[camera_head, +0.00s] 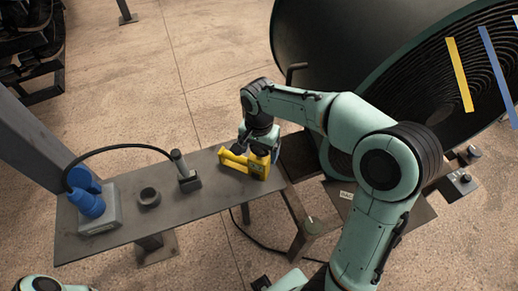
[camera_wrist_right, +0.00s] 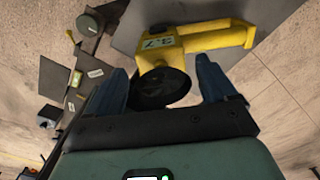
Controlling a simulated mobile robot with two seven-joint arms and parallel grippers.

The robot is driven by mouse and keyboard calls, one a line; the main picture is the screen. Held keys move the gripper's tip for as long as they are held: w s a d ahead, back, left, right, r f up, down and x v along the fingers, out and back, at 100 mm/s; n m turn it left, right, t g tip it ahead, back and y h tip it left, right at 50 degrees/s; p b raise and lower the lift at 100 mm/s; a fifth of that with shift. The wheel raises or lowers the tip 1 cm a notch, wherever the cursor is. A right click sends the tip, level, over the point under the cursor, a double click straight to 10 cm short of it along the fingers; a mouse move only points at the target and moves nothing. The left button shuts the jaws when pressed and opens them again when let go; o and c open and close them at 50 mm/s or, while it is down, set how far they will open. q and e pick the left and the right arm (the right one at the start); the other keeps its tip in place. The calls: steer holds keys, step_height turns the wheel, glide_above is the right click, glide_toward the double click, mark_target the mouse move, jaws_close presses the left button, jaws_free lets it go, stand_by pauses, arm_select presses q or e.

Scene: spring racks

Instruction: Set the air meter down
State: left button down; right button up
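The yellow air meter (camera_head: 249,163) is at the right end of the grey bench, apparently resting on its top. In the right wrist view the meter (camera_wrist_right: 190,43) shows a pale label, a handle pointing right and a round black part (camera_wrist_right: 160,88) facing me. My right gripper (camera_head: 262,147) is right at the meter in the head view. In the right wrist view its two blue fingers (camera_wrist_right: 165,85) stand wide apart on either side of the round black part, with narrow gaps and no clear grip. My left gripper is out of view.
The grey bench (camera_head: 140,222) also holds a blue-and-grey device (camera_head: 97,208) with a black hose, a dark ring (camera_head: 149,197) and a small stand (camera_head: 188,181). A large green drum (camera_head: 350,45) stands behind right. Bare floor lies beyond the bench.

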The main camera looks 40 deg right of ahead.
steer(key=shift+r, duration=0.25)
step_height(320, 180, up, 12)
steer(key=shift+f+p, duration=0.1)
steer(key=shift+p, duration=0.9)
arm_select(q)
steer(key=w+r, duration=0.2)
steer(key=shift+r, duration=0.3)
